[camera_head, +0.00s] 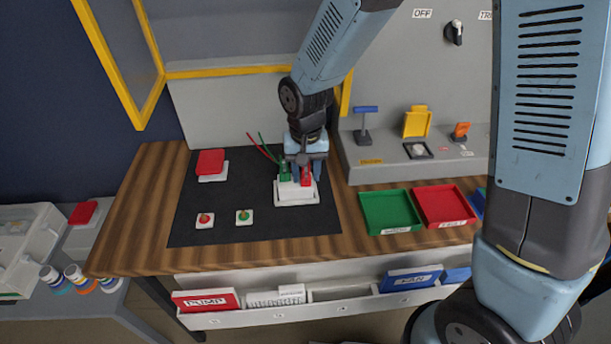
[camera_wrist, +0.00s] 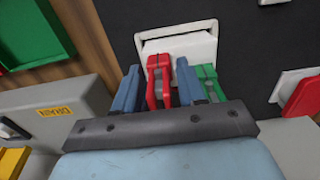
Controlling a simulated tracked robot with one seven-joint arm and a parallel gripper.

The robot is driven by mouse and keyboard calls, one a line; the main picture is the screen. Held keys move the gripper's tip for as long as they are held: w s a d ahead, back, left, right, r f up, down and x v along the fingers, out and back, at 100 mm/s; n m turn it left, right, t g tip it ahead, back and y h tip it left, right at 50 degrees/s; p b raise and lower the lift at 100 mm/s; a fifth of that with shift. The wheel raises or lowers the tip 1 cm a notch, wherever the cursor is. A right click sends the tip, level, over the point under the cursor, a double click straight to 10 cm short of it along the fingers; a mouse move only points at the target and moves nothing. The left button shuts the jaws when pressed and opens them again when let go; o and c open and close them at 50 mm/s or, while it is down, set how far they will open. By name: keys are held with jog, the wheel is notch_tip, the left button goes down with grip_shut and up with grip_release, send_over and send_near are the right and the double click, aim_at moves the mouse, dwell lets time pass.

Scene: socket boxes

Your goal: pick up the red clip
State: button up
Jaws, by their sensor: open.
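The red clip (camera_head: 306,179) stands upright on a white socket box (camera_head: 297,198) on the black mat. A green clip (camera_head: 284,171) stands beside it on the left in the head view. My gripper (camera_head: 306,166) is directly above the box, its fingers down around the red clip. The green clip (camera_wrist: 207,78) is outside, just beyond the right finger. The lower clip parts are partly hidden.
Red and green wires rise behind the clips. A red-lidded box (camera_head: 211,163) and two small button plates stand on the mat (camera_head: 250,182) to the left. A green tray (camera_head: 389,211) and a red tray (camera_head: 443,206) lie to the right. A grey switch panel stands behind.

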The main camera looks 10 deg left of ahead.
jog(key=c, duration=0.7)
jog(key=shift+c, duration=0.2)
grip_shut()
jog(key=shift+r, duration=0.55)
jog(key=s+d+r, duration=0.8)
jog(key=d+r, duration=0.3)
jog(key=shift+d+r, duration=0.15)
jog(key=shift+r, duration=0.25)
